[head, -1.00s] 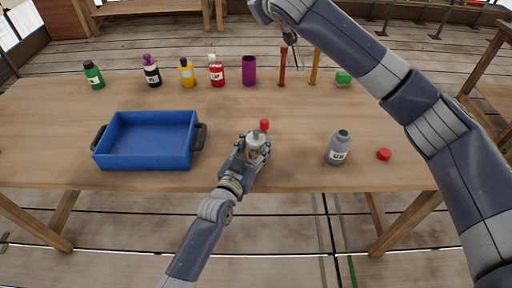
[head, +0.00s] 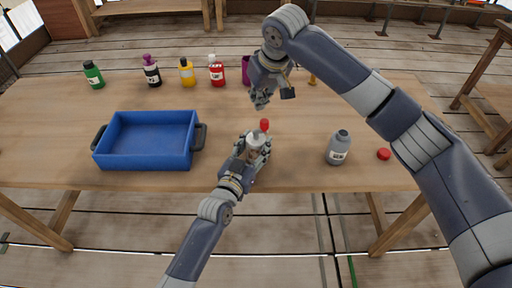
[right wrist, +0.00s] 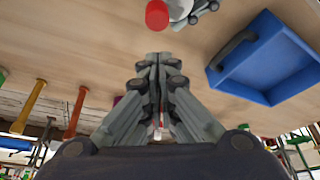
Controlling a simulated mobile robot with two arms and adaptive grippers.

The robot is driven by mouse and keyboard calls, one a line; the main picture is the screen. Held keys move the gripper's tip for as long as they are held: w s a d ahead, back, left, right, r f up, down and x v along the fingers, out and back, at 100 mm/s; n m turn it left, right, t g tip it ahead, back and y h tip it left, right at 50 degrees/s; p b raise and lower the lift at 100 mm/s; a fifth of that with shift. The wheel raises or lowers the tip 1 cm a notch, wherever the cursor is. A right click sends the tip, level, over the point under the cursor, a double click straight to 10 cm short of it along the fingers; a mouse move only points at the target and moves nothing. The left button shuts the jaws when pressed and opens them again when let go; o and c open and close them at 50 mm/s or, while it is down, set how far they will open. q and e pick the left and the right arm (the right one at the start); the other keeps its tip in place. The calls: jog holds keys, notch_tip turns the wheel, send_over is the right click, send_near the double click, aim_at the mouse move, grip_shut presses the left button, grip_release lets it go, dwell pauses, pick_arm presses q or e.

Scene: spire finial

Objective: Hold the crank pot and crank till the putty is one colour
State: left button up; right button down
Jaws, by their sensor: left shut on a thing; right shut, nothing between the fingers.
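The crank pot (head: 255,138) is a small pale pot near the table's front edge, with a red crank knob (head: 264,124) on top at its right. My left gripper (head: 254,150) is shut around the pot. The putty inside cannot be seen. My right gripper (head: 261,102) is above the table, behind and above the pot, shut and empty. In the right wrist view its fingertips (right wrist: 158,58) are together, and the red knob (right wrist: 157,14) and part of the pot (right wrist: 180,9) show at the top, apart from them.
A blue tray (head: 150,167) stands left of the pot. A grey bottle (head: 338,150) and a red cap (head: 384,154) are to the right. Green (head: 93,76), black (head: 151,73), yellow (head: 187,74) and red (head: 216,73) bottles line the back, with a purple cup (head: 246,72).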

jog(key=shift+f, duration=1.35)
jog(key=shift+f, duration=0.1)
dwell(0.4)
notch_tip(320, 180, down, 3)
jog(key=shift+s, duration=0.1)
dwell(0.5)
jog(key=shift+s+d+f, duration=0.1)
jog(key=shift+s+f, duration=0.05)
jog(key=shift+f, duration=0.05)
dwell(0.3)
jog(key=shift+s, duration=0.15)
jog(key=shift+a+r, duration=0.2)
jog(key=shift+r, duration=0.35)
jog(key=shift+w+r, duration=0.2)
jog(key=shift+r, duration=3.1)
